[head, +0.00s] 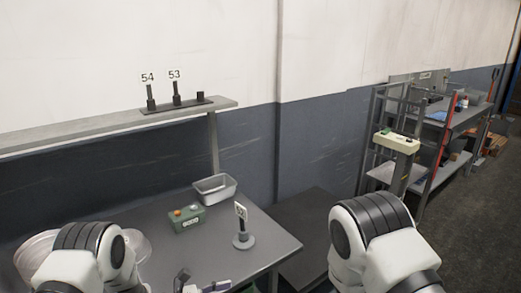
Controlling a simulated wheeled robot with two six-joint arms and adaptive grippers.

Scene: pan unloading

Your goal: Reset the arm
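My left arm (90,255) comes in at the bottom left, bent over the near part of the grey table. A small dark and light piece (200,285) shows at the bottom edge, right of that arm. It looks like part of a gripper, probably my left one, but the frame edge cuts it off and its opening does not show. My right arm (375,240) is bent at the bottom right, beyond the table's right edge. Its gripper is out of view.
The grey table (270,238) holds a metal pan (214,187), a green button box (187,219) and a numbered sign stand (242,230). Round metal pans (38,250) sit behind my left arm. A wall shelf (100,131) runs above. Racks (425,150) stand at right.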

